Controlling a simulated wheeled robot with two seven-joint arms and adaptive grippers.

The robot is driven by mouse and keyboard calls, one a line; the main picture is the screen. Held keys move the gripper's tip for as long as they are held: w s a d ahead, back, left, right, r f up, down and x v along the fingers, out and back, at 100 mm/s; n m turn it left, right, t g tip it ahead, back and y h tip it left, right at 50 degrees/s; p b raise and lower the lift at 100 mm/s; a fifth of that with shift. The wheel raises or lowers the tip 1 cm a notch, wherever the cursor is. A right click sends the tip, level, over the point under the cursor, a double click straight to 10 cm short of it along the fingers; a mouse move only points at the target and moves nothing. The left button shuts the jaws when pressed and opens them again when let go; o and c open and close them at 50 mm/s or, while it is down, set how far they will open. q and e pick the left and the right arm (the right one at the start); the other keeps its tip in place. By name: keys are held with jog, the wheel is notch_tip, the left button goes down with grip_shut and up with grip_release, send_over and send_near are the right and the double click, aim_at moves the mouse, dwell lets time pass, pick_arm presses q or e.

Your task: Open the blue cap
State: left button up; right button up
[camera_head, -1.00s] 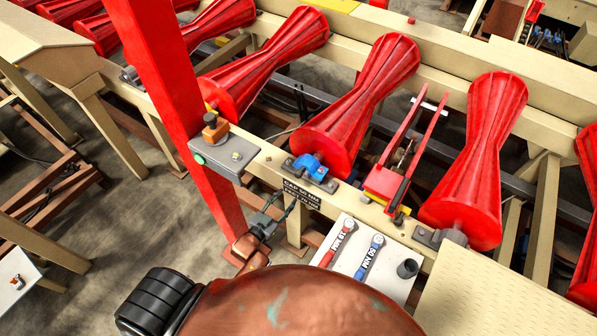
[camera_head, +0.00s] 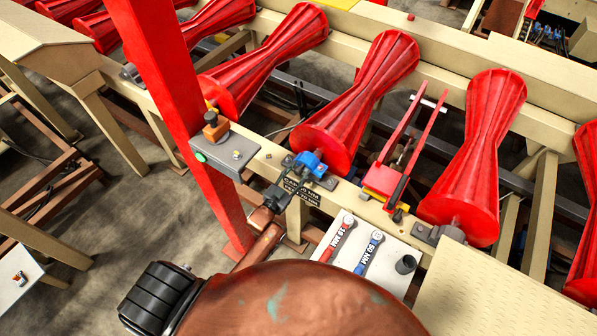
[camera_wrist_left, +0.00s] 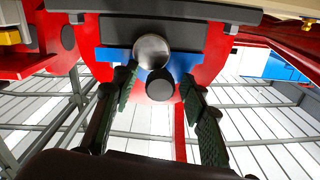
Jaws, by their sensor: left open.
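The blue cap (camera_head: 311,163) sits on a grey bearing block on the beige rail, in front of a red ribbed roller. In the left wrist view the blue cap (camera_wrist_left: 112,54) spans the top middle, with a round metal end and a dark cylinder (camera_wrist_left: 160,84) in front of it. My left gripper (camera_head: 284,188) is just short of the cap in the head view. In the left wrist view its open fingers (camera_wrist_left: 158,88) stand on either side of the dark cylinder, apparently without touching it. The cap appears closed. My right gripper is not in view.
A white tray holds a red-handled wrench (camera_head: 338,238), a blue-handled wrench (camera_head: 369,252) and a dark cup (camera_head: 405,264). A red forked bracket (camera_head: 388,182) is right.

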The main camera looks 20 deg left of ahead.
pick_arm(q)
jog(key=shift+c, duration=0.4)
grip_shut()
